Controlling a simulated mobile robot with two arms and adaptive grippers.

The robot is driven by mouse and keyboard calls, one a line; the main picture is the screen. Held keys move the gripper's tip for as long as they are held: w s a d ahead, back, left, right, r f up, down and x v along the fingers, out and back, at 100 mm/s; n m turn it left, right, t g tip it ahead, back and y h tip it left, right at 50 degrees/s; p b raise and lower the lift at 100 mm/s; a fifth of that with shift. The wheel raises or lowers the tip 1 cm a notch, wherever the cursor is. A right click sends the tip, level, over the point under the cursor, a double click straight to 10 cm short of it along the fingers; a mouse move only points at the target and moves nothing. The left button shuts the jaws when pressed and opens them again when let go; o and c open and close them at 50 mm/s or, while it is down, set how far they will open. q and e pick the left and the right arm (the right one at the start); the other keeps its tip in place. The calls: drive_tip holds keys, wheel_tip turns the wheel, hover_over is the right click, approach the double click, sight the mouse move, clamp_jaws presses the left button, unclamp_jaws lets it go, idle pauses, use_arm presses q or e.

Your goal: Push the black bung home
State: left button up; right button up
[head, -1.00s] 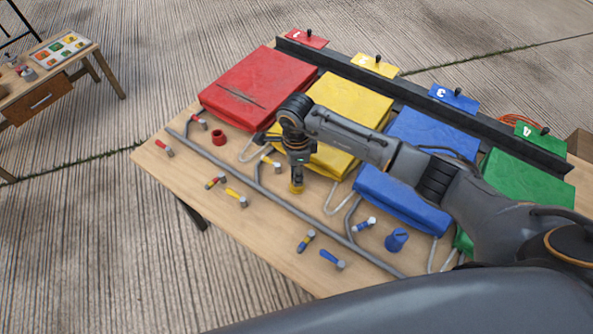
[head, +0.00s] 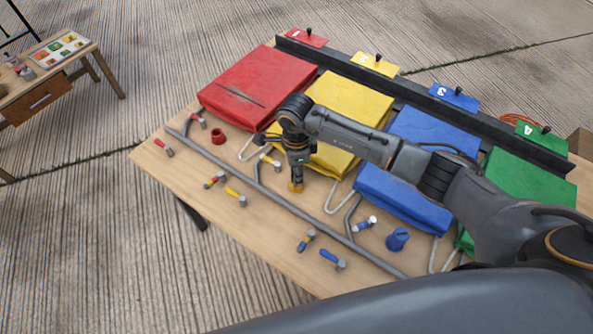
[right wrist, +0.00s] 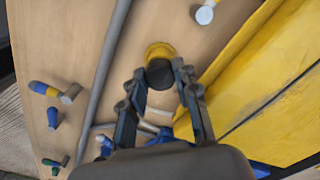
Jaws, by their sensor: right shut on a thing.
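The black bung (right wrist: 159,74) shows in the right wrist view as a dark round top at the mouth of a yellow fitting (right wrist: 158,50). The yellow fitting (head: 296,188) stands on the table in front of the yellow folded piece (head: 350,105). My right gripper (right wrist: 157,80) points down over it, its fingers on either side of the bung, shut on it. In the head view my right gripper (head: 297,180) hides the bung. How deep the bung sits in the fitting cannot be told. My left gripper is not in view.
A red fitting (head: 217,137) and a blue fitting (head: 397,240) stand on the table (head: 250,235). Several small coloured valves lie around a grey hose (head: 290,209). Red (head: 255,85), blue (head: 430,135) and green (head: 525,180) folded pieces lie along the back.

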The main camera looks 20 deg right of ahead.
drive_tip(key=shift+f+b, duration=0.35)
drive_tip(key=shift+f, duration=0.1)
drive_tip(key=shift+s+f, duration=0.15)
drive_tip(key=shift+f, duration=0.1)
clamp_jaws()
drive_tip(key=shift+s+f+b, duration=0.1)
drive_tip(key=shift+s+b, duration=0.05)
drive_tip(key=shift+b, duration=0.15)
drive_tip(key=shift+f, duration=0.1)
drive_tip(key=o, duration=0.8)
unclamp_jaws()
drive_tip(key=shift+o, duration=1)
drive_tip(key=shift+w+f, duration=0.2)
drive_tip(key=shift+r, duration=0.15)
drive_tip(key=shift+r, duration=0.1)
